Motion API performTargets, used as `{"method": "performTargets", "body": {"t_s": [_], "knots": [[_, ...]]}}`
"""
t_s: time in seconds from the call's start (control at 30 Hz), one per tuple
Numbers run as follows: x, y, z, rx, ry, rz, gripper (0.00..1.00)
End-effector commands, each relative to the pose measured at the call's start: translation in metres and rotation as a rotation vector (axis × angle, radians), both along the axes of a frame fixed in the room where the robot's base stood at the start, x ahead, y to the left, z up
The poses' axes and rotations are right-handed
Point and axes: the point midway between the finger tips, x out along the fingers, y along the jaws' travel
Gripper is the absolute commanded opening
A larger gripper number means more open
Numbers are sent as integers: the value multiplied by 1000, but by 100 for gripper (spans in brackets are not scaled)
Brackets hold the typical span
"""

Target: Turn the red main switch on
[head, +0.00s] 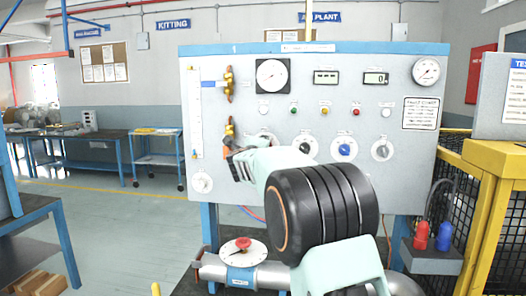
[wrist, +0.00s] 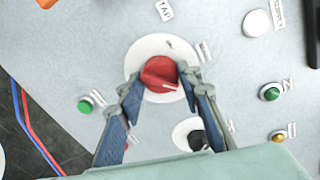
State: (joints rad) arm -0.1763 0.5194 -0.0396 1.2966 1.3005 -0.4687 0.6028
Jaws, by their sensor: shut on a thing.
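The red main switch (wrist: 160,74) is a round red knob on a white disc (wrist: 140,52), at the centre of the wrist view. A paler ridge runs across it, and its small label is unreadable. My gripper (wrist: 158,84) has its two blue-grey fingers on either side of the knob and is shut on it. In the head view my gripper (head: 238,163) is at the lower left of the grey panel (head: 400,175), and my arm hides the switch there.
The panel holds round gauges (head: 271,74), a blue knob (head: 345,149), small coloured lamps and orange-handled valves (head: 229,85). A green button (wrist: 85,106) and a black knob (wrist: 197,139) are near the switch. A yellow frame (head: 490,200) stands at right; open floor lies at left.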

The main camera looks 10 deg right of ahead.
Motion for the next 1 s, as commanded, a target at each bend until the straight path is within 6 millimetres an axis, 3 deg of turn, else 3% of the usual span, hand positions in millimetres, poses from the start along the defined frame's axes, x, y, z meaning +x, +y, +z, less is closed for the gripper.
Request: {"method": "performTargets", "body": {"t_s": [0.33, 0.37, 0.5, 0.83, 1.0], "knots": [[0, 0, 3, 7, -5, 0, 8], [0, 0, 3, 6, -5, 0, 34], [0, 0, 2, 5, -5, 0, 49], [-1, 0, 1, 3, -2, -1, 50], [-14, 5, 3, 3, -1, 1, 50]]}}
